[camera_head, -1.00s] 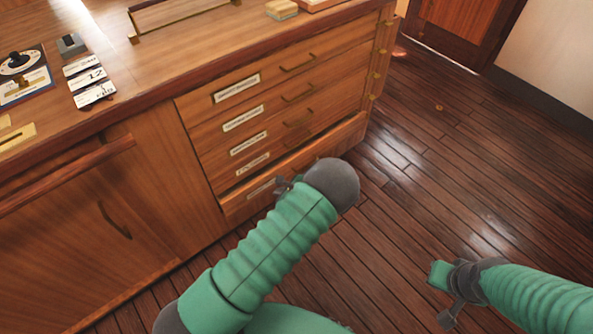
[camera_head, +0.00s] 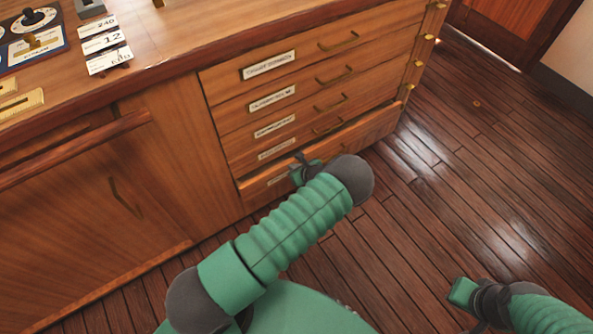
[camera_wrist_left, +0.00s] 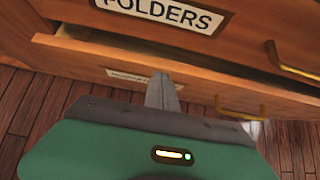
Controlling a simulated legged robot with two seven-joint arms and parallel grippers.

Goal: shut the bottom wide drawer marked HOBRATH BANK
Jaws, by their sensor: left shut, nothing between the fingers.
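The bottom wide drawer (camera_head: 372,133) of the wooden cabinet stands partly out, with a dark gap above its front. Its front also shows in the wrist view (camera_wrist_left: 85,68), with a small label too blurred to read and a brass handle (camera_wrist_left: 240,113). My left gripper (camera_head: 301,160) is shut and empty, close before the left part of this drawer front, near its label. In the wrist view its fingers (camera_wrist_left: 162,92) point at the front beside the label; I cannot tell whether they touch. My right gripper (camera_head: 470,300) is low at the right, away from the cabinet; its jaws are unclear.
Several labelled drawers above are shut; the one marked FOLDERS (camera_wrist_left: 160,12) is just above. A cabinet door (camera_head: 90,215) is to the left. The counter (camera_head: 165,60) overhangs the drawers. The plank floor (camera_head: 450,200) to the right is clear.

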